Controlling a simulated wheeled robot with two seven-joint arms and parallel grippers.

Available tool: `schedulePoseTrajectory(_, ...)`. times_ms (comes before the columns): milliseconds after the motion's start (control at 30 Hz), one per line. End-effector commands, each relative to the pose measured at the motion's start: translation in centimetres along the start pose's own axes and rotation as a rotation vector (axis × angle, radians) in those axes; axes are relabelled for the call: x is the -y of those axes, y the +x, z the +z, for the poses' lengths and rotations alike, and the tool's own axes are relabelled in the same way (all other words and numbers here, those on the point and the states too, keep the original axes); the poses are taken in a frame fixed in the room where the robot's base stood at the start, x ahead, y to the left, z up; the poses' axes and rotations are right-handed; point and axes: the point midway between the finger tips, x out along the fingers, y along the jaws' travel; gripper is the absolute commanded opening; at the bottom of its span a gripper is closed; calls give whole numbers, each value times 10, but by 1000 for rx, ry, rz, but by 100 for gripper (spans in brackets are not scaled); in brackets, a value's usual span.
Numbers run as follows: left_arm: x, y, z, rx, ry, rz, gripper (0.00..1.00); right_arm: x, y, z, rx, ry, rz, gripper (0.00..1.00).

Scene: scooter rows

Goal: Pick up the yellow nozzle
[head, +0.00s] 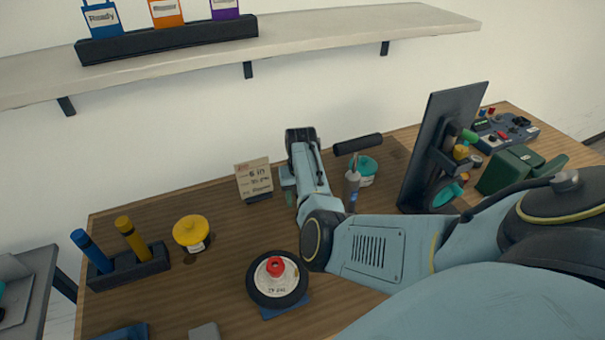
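I cannot tell for certain which thing is the yellow nozzle. A small yellow piece (461,152) sits at the dark upright panel on the right, beside a green piece (469,136), and is partly hidden. A yellow round-topped container (191,232) with a pale label stands on the left of the bench. A yellow stick-like piece (130,236) stands in a dark holder. My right arm reaches in from the right and bends up over the middle of the bench. Its dark wrist end (300,137) is near the wall; its fingers are not clearly visible. My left gripper is out of view.
A dark upright panel (418,165) stands on the right of the wooden bench (225,265). A wheel (277,295) lies in front. A sign card (254,178), teal tub (366,168) and green box (508,168) stand around. A shelf (330,30) overhangs.

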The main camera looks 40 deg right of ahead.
Motion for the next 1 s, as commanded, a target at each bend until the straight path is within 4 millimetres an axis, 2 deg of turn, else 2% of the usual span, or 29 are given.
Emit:
schedulePoseTrajectory(300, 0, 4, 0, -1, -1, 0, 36, -5, 42, 0, 2, 1, 1, 50)
schedulePoseTrajectory(633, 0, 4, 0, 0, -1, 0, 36, -5, 46, -1, 0, 1, 1, 49)
schedulePoseTrajectory(1000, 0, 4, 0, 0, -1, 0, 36, -5, 46, 0, 1, 0, 1, 1)
